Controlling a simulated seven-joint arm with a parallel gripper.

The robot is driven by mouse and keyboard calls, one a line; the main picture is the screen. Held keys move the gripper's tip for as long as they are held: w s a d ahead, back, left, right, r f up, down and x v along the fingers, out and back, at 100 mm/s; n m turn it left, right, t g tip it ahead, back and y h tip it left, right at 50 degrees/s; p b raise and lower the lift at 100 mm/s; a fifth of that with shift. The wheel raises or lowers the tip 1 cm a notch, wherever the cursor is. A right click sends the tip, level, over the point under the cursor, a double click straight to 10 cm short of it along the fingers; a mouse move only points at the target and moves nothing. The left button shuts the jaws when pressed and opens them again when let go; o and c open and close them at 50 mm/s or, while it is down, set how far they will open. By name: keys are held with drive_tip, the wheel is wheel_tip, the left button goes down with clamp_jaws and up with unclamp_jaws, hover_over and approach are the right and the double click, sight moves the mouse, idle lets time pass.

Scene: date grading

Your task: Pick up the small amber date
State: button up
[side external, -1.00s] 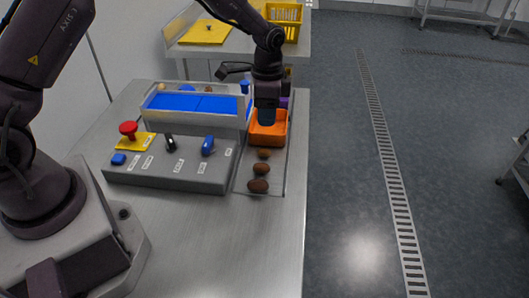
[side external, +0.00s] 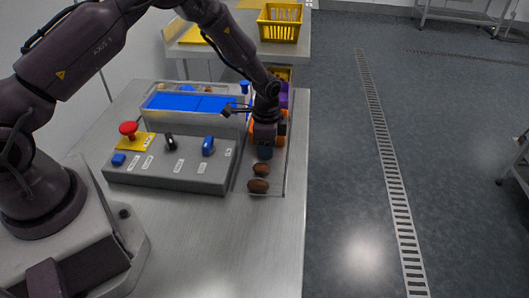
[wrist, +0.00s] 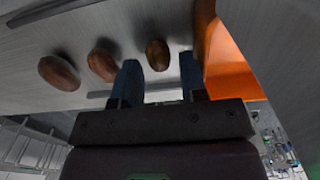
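The small amber date (wrist: 158,55) is the smallest and most yellow-brown of three dates in the wrist view. It lies on the steel table, between the fingertips of my gripper (wrist: 159,65), with a gap on each side. The fingers are apart and hold nothing. In the side view my gripper (side external: 265,153) is low over the far end of the date row and hides this date. Two larger, darker dates lie in line, the middle one (side external: 261,170) and the nearest one (side external: 258,186); the wrist view shows them to the left.
An orange bin (wrist: 228,65) stands close beside the right finger. A purple bin (side external: 284,95) is behind it. A grey control box (side external: 190,178) with knobs and a red button (side external: 128,128) borders the dates on the left. A tray with blue panels (side external: 190,103) stands behind it.

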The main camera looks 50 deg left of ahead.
drive_tip(key=shift+f, duration=0.65)
drive_tip(key=c, duration=0.5)
drive_tip(key=shift+r, duration=0.1)
